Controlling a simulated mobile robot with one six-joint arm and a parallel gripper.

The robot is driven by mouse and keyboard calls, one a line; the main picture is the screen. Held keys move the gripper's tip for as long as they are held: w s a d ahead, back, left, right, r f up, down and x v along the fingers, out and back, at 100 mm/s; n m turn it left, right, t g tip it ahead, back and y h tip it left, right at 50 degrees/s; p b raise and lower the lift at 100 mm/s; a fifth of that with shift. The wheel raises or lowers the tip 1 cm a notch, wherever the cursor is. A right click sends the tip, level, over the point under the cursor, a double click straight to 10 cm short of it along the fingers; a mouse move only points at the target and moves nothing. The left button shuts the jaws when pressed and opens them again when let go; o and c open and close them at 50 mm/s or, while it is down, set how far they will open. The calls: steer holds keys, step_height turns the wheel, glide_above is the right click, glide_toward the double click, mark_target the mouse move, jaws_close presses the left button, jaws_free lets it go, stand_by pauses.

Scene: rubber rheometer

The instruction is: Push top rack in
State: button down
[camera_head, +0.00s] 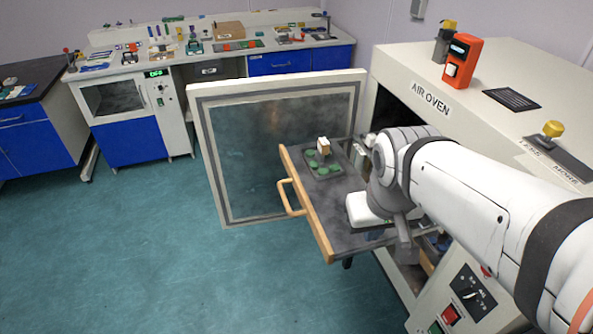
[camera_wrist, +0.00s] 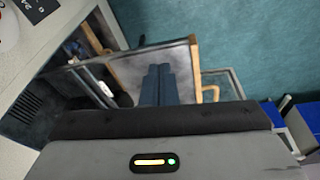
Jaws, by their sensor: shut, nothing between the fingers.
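The top rack (camera_head: 325,225) is a dark shelf with a wooden front and a wooden handle (camera_head: 289,197). It sticks out of the air oven (camera_head: 425,75). A small dark tray (camera_head: 337,173) with several green discs and a small pale box (camera_head: 323,145) sits on its far part. My gripper (camera_wrist: 158,70) is shut and empty, its dark fingers side by side in the wrist view. It is over or near the rack; contact is unclear. The rack front also shows in the wrist view (camera_wrist: 195,65). My arm hides the rack's inner end.
The oven's glazed door (camera_head: 275,150) stands open to the left, beyond the rack. An orange device (camera_head: 461,62) and a yellow-topped knob (camera_head: 552,129) are on the oven top. A cluttered workbench (camera_head: 215,45) is at the back. The green floor at the left is clear.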

steer(key=w+a+f+n+h, duration=0.2)
steer(key=w+a+n+h, duration=0.15)
steer(key=a+n, duration=0.4)
steer(key=w+a+f+n+h, duration=0.2)
steer(key=w+a+n, duration=0.2)
steer(key=a+n, duration=0.3)
steer(key=w+a+f+n+h, duration=0.25)
steer(key=w+a+n, duration=0.2)
steer(key=a, duration=0.45)
steer(key=n+p, duration=0.1)
steer(key=p, duration=0.1)
glide_toward(310, 222)
steer(key=a+f+x, duration=0.1)
steer(key=x, duration=0.4)
steer(key=shift+w+d, duration=0.2)
steer(key=shift+d, duration=0.5)
